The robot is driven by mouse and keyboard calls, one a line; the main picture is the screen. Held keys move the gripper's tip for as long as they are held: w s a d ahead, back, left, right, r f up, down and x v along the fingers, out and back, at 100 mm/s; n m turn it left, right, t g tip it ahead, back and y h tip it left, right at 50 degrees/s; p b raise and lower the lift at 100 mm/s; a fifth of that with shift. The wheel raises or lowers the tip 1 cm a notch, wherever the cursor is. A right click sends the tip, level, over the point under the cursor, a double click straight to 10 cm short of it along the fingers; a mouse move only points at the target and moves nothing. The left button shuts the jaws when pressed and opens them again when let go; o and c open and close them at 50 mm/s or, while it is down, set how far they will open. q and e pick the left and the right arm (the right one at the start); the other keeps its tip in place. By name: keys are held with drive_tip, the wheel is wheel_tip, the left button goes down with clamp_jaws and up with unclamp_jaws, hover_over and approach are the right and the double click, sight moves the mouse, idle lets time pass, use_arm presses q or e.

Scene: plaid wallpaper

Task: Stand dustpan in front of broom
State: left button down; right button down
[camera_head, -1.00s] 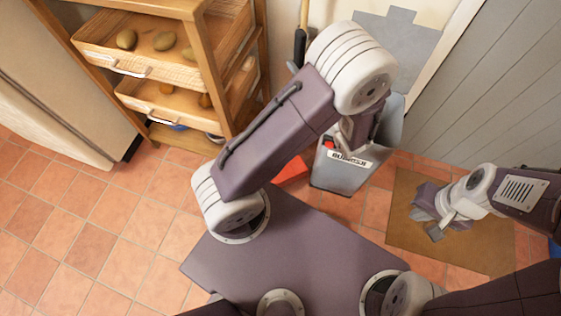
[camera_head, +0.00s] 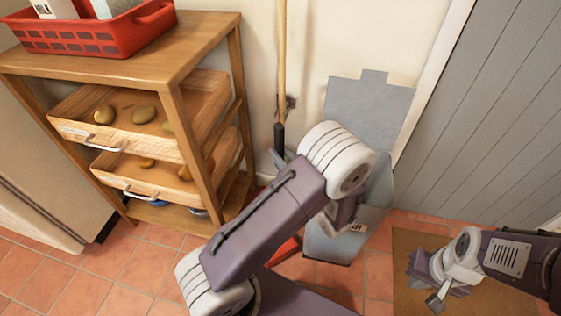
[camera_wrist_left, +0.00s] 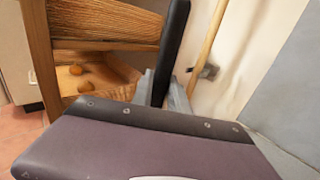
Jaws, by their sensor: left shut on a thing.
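The broom's wooden stick (camera_head: 282,60) stands upright against the wall; its lower end is hidden. The dustpan has a black upright handle (camera_head: 279,138) in front of the stick and a red pan (camera_head: 287,250) low by the floor, partly hidden by my left arm. My left gripper (camera_head: 277,160) is shut on the handle; its grey fingers (camera_wrist_left: 163,92) flank the black handle (camera_wrist_left: 172,50) in the left wrist view. The stick (camera_wrist_left: 208,45) shows to the right there. My right gripper (camera_head: 428,285) is over the mat, away from both; its jaw gap is unclear.
A wooden shelf (camera_head: 180,75) with drawers stands left, with a red crate (camera_head: 90,40) on top. A grey bin (camera_head: 340,240) stands right of the dustpan, partly behind my arm. A brown mat (camera_head: 410,245) lies right. Tiled floor at the lower left is free.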

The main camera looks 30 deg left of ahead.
use_arm(q)
drive_tip(key=shift+f, duration=0.45)
drive_tip(key=c, duration=1.3)
unclamp_jaws()
use_arm(e)
drive_tip(key=shift+f, duration=0.25)
